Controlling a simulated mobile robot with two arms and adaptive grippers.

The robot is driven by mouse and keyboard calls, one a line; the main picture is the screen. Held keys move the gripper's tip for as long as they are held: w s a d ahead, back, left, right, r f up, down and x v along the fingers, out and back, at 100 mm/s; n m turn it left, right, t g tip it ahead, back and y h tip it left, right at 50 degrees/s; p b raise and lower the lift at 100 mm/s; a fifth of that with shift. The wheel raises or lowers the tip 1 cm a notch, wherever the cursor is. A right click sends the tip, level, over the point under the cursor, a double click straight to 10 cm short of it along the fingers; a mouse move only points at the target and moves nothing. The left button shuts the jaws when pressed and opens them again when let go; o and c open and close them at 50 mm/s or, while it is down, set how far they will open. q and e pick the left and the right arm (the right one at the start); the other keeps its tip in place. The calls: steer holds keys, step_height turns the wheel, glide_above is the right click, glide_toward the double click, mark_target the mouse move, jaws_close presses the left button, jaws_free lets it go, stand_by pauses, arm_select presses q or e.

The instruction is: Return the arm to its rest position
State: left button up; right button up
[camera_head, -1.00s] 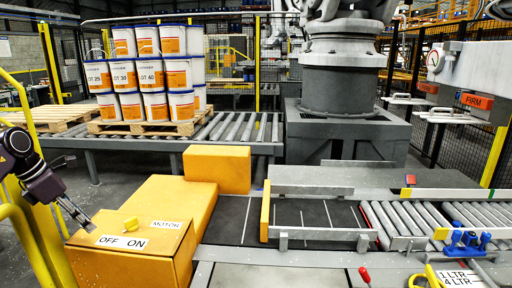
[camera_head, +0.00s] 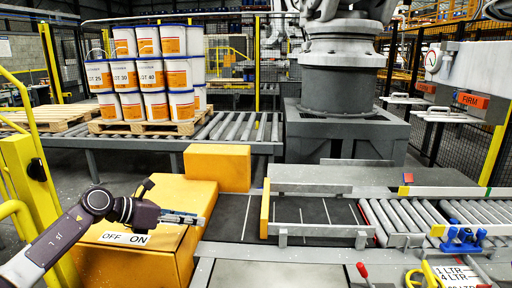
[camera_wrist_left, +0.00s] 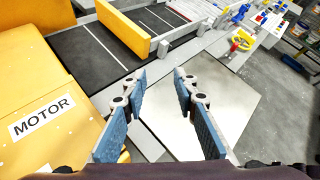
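My left arm comes in from the lower left in the head view and reaches across the yellow motor box. My left gripper (camera_head: 198,218) is above the right edge of that box (camera_head: 180,262) and points right. In the left wrist view the gripper (camera_wrist_left: 160,82) is open, with its two blue-padded fingers apart and nothing between them. Bare grey floor plate shows beyond them. The box's MOTOR label (camera_wrist_left: 42,117) is at the left of the wrist view. In the head view my arm hides the MOTOR label and the box's switch knob; the OFF ON labels (camera_head: 124,238) still show. My right gripper is not in view.
A black conveyor belt (camera_head: 230,215) and a yellow plate (camera_head: 265,210) lie right of the gripper. Yellow railings (camera_head: 38,170) stand at the left. A pallet of pails (camera_head: 140,75) is at the back. A blue-handled valve (camera_head: 463,238) is at the right.

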arm_select(q)
steer(key=s+d+r+n+t+h, duration=0.1)
steer(key=d+r+n+t+h, duration=0.1)
steer(key=d+n+t, duration=0.3)
steer(key=s+d+r+n+h, duration=0.1)
steer(key=s+d+n+h, duration=0.1)
steer(key=d, duration=0.5)
steer(key=s+a+f+n+t+y, duration=0.1)
steer(key=s+a+f+n+y, duration=0.7)
steer(key=n, duration=0.6)
steer(key=s+a+f+n+t+y, duration=0.1)
steer(key=s+a+f+n+y, duration=0.5)
steer(key=f+n, duration=0.6)
steer(key=s+f+n+g, duration=0.3)
steer(key=s+g, duration=0.1)
steer(key=s, duration=0.6)
steer(key=s+f+n+g, duration=0.3)
steer(key=s, duration=0.6)
steer(key=s+f+n+g, duration=0.3)
steer(key=s+g, duration=0.1)
steer(key=s, duration=0.6)
step_height(320, 180, down, 25)
steer(key=s+a+f+g, duration=0.2)
steer(key=s+a+f, duration=0.1)
steer(key=s+f, duration=1.4)
steer(key=shift+s+f, duration=0.4)
steer(key=shift+s, duration=0.3)
